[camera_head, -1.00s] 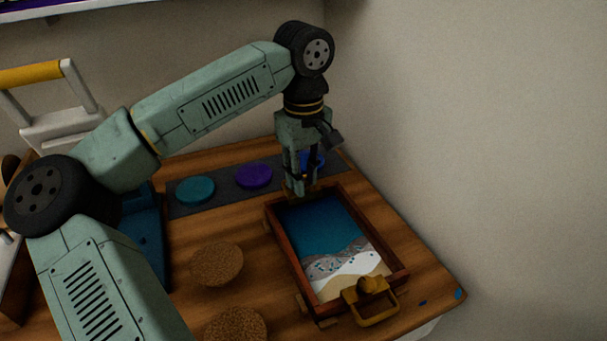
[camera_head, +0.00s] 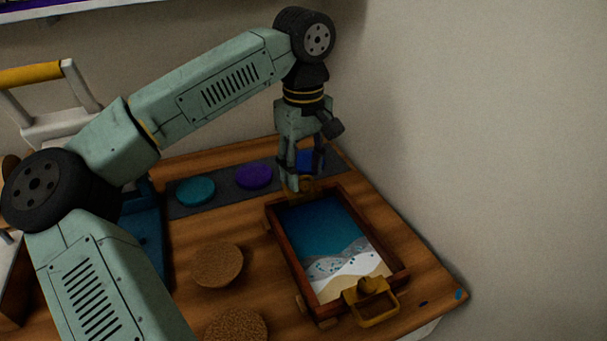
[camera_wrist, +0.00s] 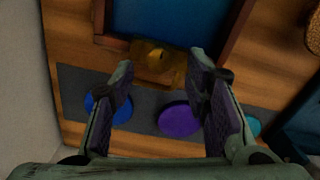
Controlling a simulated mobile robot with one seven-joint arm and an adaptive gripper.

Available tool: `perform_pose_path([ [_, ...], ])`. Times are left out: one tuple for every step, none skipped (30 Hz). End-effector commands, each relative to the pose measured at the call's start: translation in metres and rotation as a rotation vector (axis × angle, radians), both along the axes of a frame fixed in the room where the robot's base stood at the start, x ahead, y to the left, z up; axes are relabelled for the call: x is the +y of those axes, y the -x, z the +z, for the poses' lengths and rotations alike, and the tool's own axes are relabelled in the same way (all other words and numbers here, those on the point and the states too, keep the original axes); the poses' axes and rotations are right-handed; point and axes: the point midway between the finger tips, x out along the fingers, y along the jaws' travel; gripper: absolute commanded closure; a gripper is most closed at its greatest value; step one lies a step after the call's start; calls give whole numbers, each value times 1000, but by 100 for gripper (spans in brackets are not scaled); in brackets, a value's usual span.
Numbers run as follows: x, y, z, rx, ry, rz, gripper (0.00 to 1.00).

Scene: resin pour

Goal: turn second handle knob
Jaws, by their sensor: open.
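The wooden frame (camera_head: 282,234) holds a blue, grey and sand-coloured resin picture and lies on the table. In the wrist view my gripper (camera_wrist: 160,75) shows the far knob between and slightly beyond the two fingertips, with no clear contact.
Blue, purple (camera_head: 254,176) and teal (camera_head: 196,191) discs lie on a dark mat behind the frame. Two cork rounds (camera_head: 217,264) lie left of the frame. The wall (camera_head: 480,120) is close on the right. Bare table lies between the cork and the frame.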

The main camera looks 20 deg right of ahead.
Motion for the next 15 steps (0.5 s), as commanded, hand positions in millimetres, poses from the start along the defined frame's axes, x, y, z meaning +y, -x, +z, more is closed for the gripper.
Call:
perform_pose_path([
  [-1, 0, 11, -2, 1, -1, 57],
  [-1, 0, 18, -3, 1, 0, 57],
  [-1, 0, 27, -3, 1, 0, 57],
  [-1, 0, 34, -3, 1, 0, 57],
  [-1, 0, 40, -2, 1, 1, 57],
  [-1, 0, 49, -3, 1, 1, 57],
  [-1, 0, 55, -3, 1, 2, 57],
  [-1, 0, 61, -2, 1, 1, 57],
  [-1, 0, 68, -1, 1, 1, 57],
  [-1, 0, 74, -1, 1, -1, 57],
  [-1, 0, 78, -2, 1, 0, 57],
  [-1, 0, 84, -1, 1, 0, 57],
  [-1, 0, 87, -1, 0, 0, 57],
  [-1, 0, 90, -1, 0, 0, 57],
  [-1, 0, 94, 0, 0, 0, 57],
])
